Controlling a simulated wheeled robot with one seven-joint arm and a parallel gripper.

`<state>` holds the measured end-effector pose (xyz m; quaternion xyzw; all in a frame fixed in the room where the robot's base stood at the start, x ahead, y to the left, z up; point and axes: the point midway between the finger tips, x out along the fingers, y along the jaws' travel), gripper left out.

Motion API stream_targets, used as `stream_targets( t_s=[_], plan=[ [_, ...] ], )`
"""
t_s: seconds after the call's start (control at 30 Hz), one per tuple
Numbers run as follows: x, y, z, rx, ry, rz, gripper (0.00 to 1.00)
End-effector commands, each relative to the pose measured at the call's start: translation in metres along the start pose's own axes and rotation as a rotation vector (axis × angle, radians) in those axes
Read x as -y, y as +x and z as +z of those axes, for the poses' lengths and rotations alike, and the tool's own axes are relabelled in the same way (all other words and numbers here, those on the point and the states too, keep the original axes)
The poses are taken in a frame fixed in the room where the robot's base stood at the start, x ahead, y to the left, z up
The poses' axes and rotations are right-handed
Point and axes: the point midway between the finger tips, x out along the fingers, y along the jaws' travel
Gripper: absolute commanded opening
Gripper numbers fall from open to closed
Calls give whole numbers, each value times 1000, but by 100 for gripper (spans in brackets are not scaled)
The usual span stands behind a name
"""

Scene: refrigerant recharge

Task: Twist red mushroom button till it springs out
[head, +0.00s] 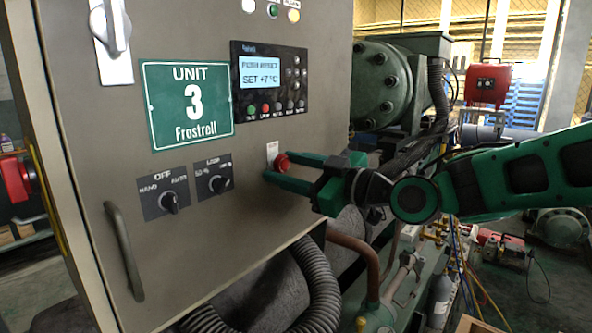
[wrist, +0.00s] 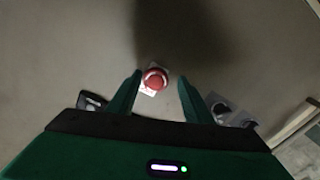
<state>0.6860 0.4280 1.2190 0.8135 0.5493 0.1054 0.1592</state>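The red mushroom button (head: 281,162) sits on the grey cabinet door, below and between the display panel and the door's right edge. In the wrist view the red button (wrist: 155,79) lies ahead of the fingertips, nearer the left finger, with a pale label plate behind it. My gripper (head: 272,168) reaches in from the right with its fingers spread around the button in the head view. Whether either finger touches the button cannot be told.
The display panel (head: 270,83) is above the button. Two rotary switches (head: 168,197) (head: 214,180) are to its left, and a door handle (head: 124,250) is lower left. A ribbed black hose (head: 318,285) and copper pipe (head: 360,255) run below my gripper.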

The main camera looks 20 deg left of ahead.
Motion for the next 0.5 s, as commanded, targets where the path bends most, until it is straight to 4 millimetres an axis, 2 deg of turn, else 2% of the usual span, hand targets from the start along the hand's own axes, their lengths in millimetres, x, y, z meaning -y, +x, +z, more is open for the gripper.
stream_targets(
  t_s=[0.3, 0.5],
  plan=[
    [-4, -2, 0, 1, -3, 7, 47],
    [-5, -17, 0, 1, -4, 10, 47]
  ],
)
